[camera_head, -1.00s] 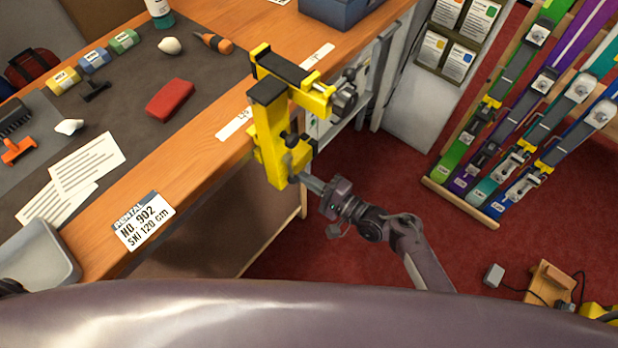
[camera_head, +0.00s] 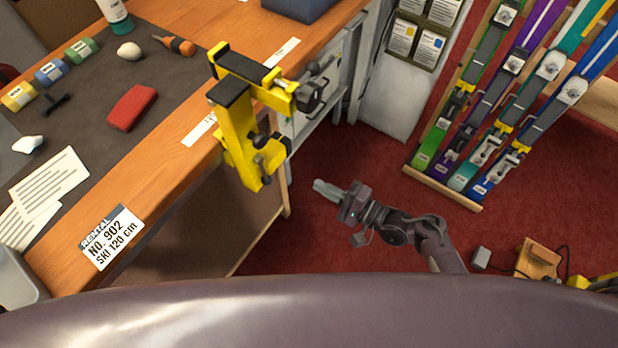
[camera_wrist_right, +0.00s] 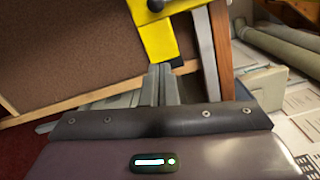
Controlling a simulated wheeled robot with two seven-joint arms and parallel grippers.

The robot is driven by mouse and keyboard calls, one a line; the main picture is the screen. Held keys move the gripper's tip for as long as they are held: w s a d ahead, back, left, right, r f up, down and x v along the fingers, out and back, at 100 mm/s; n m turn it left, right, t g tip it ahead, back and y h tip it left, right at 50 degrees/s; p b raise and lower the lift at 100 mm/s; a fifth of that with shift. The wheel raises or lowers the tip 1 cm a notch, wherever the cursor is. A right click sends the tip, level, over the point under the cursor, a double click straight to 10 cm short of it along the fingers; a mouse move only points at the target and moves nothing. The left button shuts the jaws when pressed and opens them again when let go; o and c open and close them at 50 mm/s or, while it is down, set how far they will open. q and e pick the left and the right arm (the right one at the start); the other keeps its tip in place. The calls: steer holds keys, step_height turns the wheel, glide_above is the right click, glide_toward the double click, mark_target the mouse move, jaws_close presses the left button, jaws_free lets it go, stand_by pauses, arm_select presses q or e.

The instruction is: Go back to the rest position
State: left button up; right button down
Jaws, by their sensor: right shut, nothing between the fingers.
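My right gripper (camera_head: 318,186) is shut and empty, held over the red floor to the right of the yellow vise (camera_head: 238,130). There is a clear gap between its fingertips and the vise. The vise is clamped on the front edge of the wooden bench (camera_head: 176,180). In the right wrist view the shut fingers (camera_wrist_right: 160,72) point toward the lower end of the yellow vise (camera_wrist_right: 158,35). My left gripper does not show in any view.
A red block (camera_head: 132,108), a rental card (camera_head: 110,237) and papers lie on the bench. A rack of skis (camera_head: 485,130) stands at the right. A wooden block with a cable (camera_head: 538,258) lies on the floor. Red floor (camera_head: 340,150) is open around my right gripper.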

steer(key=shift+s+d, duration=0.25)
steer(key=shift+d, duration=0.4)
